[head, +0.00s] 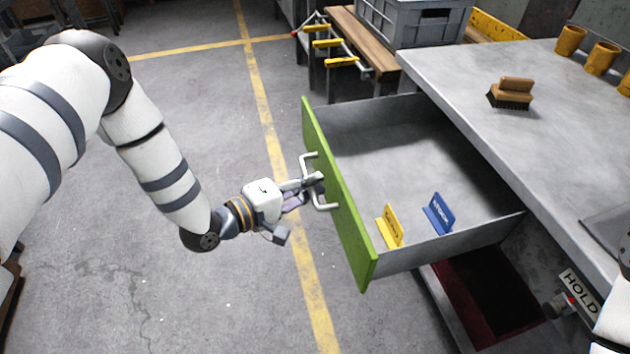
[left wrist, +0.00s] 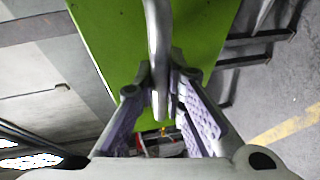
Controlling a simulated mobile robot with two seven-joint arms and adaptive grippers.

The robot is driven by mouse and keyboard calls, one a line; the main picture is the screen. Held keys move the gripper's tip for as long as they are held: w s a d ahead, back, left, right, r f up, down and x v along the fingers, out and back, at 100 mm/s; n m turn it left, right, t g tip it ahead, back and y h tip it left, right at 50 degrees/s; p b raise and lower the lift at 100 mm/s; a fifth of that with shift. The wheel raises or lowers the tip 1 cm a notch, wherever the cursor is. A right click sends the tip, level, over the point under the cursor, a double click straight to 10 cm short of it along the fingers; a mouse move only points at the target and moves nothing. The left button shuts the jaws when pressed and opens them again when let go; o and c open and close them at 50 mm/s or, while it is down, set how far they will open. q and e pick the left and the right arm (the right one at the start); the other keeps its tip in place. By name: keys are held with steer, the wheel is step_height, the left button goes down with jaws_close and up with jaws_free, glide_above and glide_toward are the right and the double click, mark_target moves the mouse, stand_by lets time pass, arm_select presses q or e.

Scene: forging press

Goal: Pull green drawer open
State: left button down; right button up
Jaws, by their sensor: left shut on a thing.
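The green drawer (head: 338,200) stands pulled out from under the grey bench, with its inside visible from above. A grey bar handle (head: 308,160) is on its green front. My left gripper (head: 314,181) is at the middle of this handle, with its fingers shut on it. In the left wrist view the handle (left wrist: 157,45) runs between the two fingers (left wrist: 160,85), in front of the green face (left wrist: 105,30). Inside the drawer stand a yellow label plate (head: 390,227) and a blue label plate (head: 437,214). My right gripper is not in view.
The grey bench top (head: 450,75) holds a brush (head: 511,93) and yellow cups (head: 571,40). Below the drawer is a dark red open compartment (head: 470,300). A sign reading HOLD (head: 579,292) is at lower right. The floor left of the drawer is clear.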

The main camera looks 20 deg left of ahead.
arm_select(q)
steer(key=c, duration=1.7)
jaws_free()
steer(key=shift+o, duration=0.2)
steer(key=shift+s, duration=0.1)
steer(key=v, duration=1.2)
